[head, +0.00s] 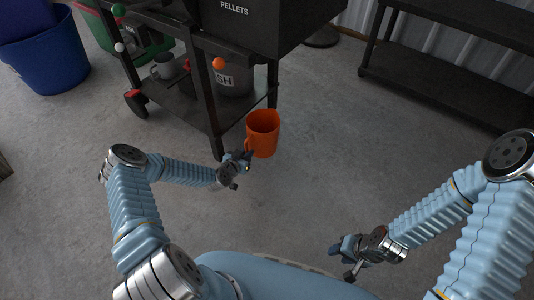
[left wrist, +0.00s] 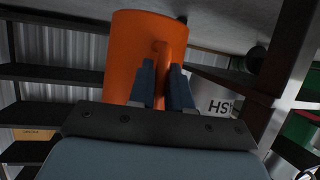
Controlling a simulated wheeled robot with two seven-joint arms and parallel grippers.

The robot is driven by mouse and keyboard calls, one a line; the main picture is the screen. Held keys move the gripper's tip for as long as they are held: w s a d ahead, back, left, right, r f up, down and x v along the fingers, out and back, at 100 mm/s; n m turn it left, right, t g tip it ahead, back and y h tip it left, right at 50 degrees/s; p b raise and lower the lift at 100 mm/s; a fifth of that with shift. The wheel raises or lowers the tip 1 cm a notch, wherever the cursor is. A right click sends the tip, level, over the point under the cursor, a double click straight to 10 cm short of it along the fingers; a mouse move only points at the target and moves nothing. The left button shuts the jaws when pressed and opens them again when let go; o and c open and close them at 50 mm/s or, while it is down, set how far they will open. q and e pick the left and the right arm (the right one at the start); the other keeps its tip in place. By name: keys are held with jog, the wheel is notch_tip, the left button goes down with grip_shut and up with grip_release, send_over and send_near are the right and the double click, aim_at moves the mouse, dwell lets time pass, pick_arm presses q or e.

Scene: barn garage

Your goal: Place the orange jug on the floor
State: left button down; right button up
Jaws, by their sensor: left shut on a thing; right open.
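The floor (head: 310,180) is bare grey concrete. I cannot tell exactly how high the jug is above it. My right gripper (head: 348,255) is open and empty, low at the right of my body.
A black cart (head: 215,140) marked PELLETS stands just behind the jug, with a grey bucket (head: 235,82) on its lower shelf. A black shelf unit (head: 430,95) stands at back right. Blue bins (head: 55,60) are at back left. The floor right of the jug is clear.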

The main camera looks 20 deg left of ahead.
pick_arm(q)
notch_tip(320, 180, down, 10)
jog(key=b, duration=0.2)
jog(key=shift+w+b, duration=0.1)
jog(key=shift+b, duration=0.25)
jog(key=shift+r, duration=0.1)
jog(key=c, duration=1.1)
grip_release()
jog(key=shift+o, duration=0.2)
